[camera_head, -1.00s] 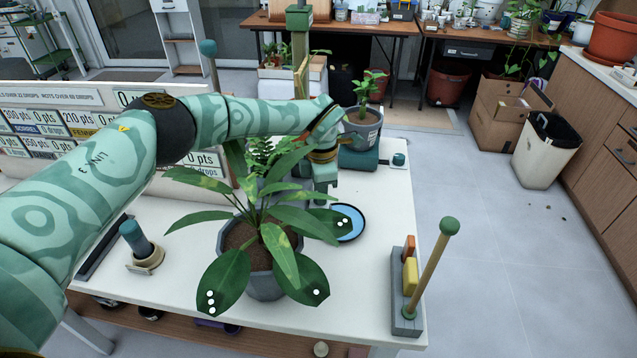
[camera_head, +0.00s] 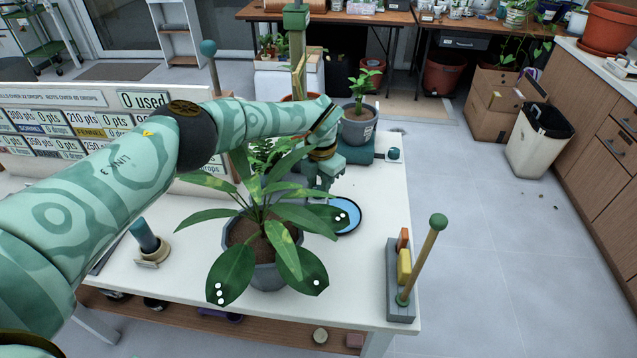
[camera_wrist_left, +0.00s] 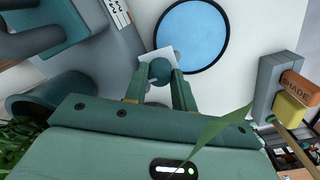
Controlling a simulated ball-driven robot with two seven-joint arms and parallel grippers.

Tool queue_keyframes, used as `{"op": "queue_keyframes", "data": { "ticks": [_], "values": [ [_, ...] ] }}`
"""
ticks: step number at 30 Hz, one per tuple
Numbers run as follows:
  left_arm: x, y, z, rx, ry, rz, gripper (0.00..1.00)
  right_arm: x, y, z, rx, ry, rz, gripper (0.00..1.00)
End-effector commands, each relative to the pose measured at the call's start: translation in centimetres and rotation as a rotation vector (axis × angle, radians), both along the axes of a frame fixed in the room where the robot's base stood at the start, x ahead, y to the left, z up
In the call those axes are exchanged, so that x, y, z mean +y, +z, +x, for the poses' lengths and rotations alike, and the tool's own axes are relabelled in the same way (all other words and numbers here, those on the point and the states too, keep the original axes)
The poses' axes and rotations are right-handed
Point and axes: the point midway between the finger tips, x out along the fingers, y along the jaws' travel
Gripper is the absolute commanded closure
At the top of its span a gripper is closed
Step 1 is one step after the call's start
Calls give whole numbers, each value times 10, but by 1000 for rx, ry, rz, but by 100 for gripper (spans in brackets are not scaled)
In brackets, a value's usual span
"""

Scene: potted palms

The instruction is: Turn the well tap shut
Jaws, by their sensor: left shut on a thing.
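The well is a round blue disc with a dark rim (camera_head: 347,216) on the white table, right of the big potted palm. It also shows in the left wrist view (camera_wrist_left: 190,38). My left gripper (camera_head: 322,186) points down just behind the well, partly covered by leaves. In the left wrist view its fingers (camera_wrist_left: 161,80) are shut on a round teal knob (camera_wrist_left: 160,70), apparently the tap, at the well's edge. A pale plate lies under the knob. In the head view the knob is hidden. My right gripper is not in view.
The big leafy plant (camera_head: 266,277) stands close in front of my left gripper. A small potted plant (camera_head: 359,125) is behind it. A grey block with a wooden lever (camera_head: 420,260) stands at the table's right edge. A teal-handled tool in a holder (camera_head: 145,238) is at left.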

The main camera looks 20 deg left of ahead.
Motion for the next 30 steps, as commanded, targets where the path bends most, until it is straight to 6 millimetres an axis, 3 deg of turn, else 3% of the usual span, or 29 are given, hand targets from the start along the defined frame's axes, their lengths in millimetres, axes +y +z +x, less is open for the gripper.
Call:
{"op": "queue_keyframes", "data": {
  "ticks": [13, 14, 15, 25, 30],
  "values": [
    [0, 1, 1, -4, 11, 0, 97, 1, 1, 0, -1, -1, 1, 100],
    [0, 1, 1, -4, 11, 0, 71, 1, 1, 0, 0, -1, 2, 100],
    [0, 1, 1, -4, 11, 1, 65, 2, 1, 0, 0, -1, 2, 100],
    [0, 5, 1, -3, 10, 0, 65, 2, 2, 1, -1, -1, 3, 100],
    [-1, 33, 1, -5, 8, -1, 65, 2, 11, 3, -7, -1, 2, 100]
  ]
}}
